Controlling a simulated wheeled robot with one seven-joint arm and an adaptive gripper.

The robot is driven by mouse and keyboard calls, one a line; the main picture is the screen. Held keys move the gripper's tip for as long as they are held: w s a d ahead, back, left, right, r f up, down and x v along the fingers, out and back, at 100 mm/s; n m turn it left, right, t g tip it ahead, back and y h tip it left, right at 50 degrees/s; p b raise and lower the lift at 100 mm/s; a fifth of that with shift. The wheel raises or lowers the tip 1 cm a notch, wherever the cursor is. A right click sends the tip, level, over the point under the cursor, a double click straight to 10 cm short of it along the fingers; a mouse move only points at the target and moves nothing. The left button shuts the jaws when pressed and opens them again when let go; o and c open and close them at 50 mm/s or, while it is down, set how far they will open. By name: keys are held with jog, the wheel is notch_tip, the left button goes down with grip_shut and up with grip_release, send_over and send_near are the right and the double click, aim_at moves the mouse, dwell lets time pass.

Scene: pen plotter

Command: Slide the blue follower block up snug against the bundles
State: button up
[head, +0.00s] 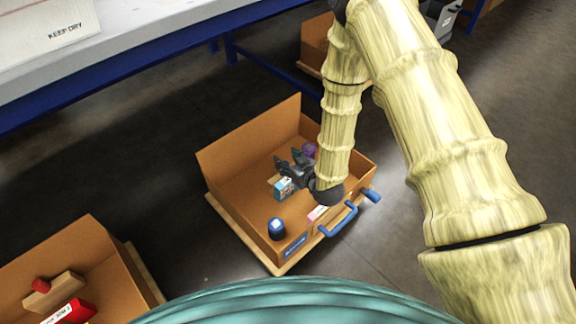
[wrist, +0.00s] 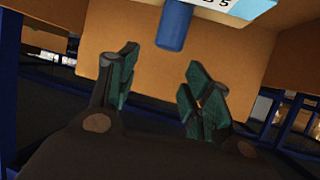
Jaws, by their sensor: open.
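In the head view, a dark blue, rounded block (head: 277,228) stands in the near left part of an open cardboard box (head: 235,160). I cannot be sure it is the follower block. A small cyan and white carton (head: 283,188) and a purple item (head: 309,150) are farther in; I cannot tell whether these are bundles. My gripper (head: 290,161) is inside the box outline, beside the carton, apart from the dark blue block. In the wrist view, my gripper (wrist: 163,66) is open with nothing between its fingers. A blue block (wrist: 174,26) shows beyond the fingertips.
Blue handles (head: 339,219) stick out at the box's near right side. Another cardboard box (head: 90,245) with red items stands at lower left. A table with blue legs (head: 232,48) is behind. Dark floor (head: 150,190) is clear between the boxes.

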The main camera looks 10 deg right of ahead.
notch_tip(320, 180, up, 6)
jog(key=shift+r, duration=0.2)
dwell(0.5)
